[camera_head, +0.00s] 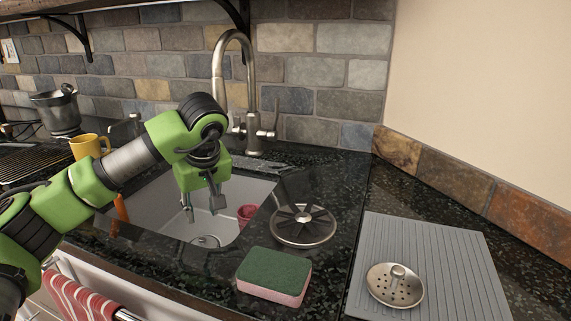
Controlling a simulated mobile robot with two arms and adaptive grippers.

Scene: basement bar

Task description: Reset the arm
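My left arm comes in from the left, green and black. Its gripper (203,200) hangs above the white sink (158,208), fingers pointing down. The two fingers stand apart with nothing between them, so it is open and empty. My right gripper is not in view.
The tall faucet (222,62) stands behind the sink. A green and pink sponge (274,277), a round metal rack (303,226) and a grey ribbed mat (445,262) with a metal strainer (395,286) lie to the right. A yellow mug (87,147) and metal bucket (58,110) stand at left.

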